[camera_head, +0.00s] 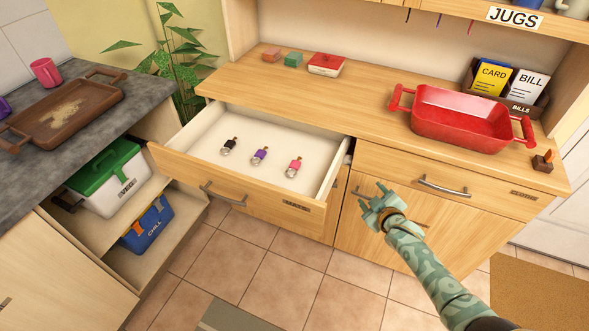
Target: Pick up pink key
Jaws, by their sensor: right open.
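The pink key (293,168) lies in the open drawer (207,131), toward its right side. A purple key (260,156) lies to its left, and a black key (229,146) lies further left. My right gripper (370,193) is open and empty. It is in front of the cabinet, to the right of the drawer and apart from the pink key. My left gripper is not in view.
A red tray (462,129) with handles stands on the wooden counter (345,98). Small blocks and a red box (325,64) stand behind the drawer. The drawer's right wall (338,170) lies between my gripper and the keys.

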